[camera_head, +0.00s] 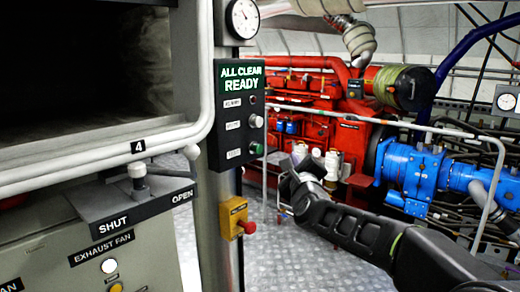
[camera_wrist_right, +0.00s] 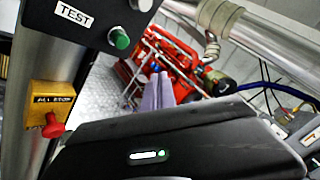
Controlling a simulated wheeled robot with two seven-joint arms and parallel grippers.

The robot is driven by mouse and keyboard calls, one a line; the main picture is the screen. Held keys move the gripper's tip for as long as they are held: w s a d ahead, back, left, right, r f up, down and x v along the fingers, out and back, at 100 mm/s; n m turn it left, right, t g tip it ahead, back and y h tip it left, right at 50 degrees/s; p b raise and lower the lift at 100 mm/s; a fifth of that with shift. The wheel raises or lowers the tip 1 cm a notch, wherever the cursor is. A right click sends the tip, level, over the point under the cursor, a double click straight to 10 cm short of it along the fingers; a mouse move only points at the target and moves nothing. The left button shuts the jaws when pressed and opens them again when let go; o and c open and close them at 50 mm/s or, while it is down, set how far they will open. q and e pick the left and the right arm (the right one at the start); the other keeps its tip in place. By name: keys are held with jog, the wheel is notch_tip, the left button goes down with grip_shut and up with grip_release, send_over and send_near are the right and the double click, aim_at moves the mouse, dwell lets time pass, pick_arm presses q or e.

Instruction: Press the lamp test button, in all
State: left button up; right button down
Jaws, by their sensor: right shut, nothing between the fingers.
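A dark panel (camera_head: 238,115) on a grey post carries a lit green "ALL CLEAR READY" sign and a column of controls. The green button (camera_head: 256,148) is the lowest, beside a small label. In the right wrist view that label reads "TEST" (camera_wrist_right: 74,14), with the green button (camera_wrist_right: 119,38) next to it. My right gripper (camera_head: 290,164) is shut and empty, to the right of and slightly below the green button, apart from it in the picture. Its grey fingers (camera_wrist_right: 158,90) show in the wrist view. My left gripper is not in view.
A yellow all-stop box (camera_head: 234,217) with a red knob (camera_head: 249,228) sits below the panel. A lever (camera_head: 138,182) marked SHUT and OPEN stands left. A pale handrail (camera_head: 497,170) and red engine (camera_head: 310,100) lie behind my right arm. A gauge (camera_head: 243,19) is above.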

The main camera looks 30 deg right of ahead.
aim_at(257, 149)
jog(key=w+a+p, duration=0.2)
jog(key=w+p, duration=0.3)
jog(key=w, duration=0.3)
jog(key=shift+a, duration=0.2)
dwell(1.9)
jog(key=shift+w+a, duration=0.15)
jog(key=shift+w, duration=0.2)
jog(key=shift+w+a+b, duration=0.15)
jog(key=shift+w+b, duration=0.15)
jog(key=shift+w, duration=0.15)
dwell(0.7)
jog(key=shift+s+d+b, duration=0.25)
jog(key=shift+s+b, duration=0.6)
jog(key=shift+b, duration=0.1)
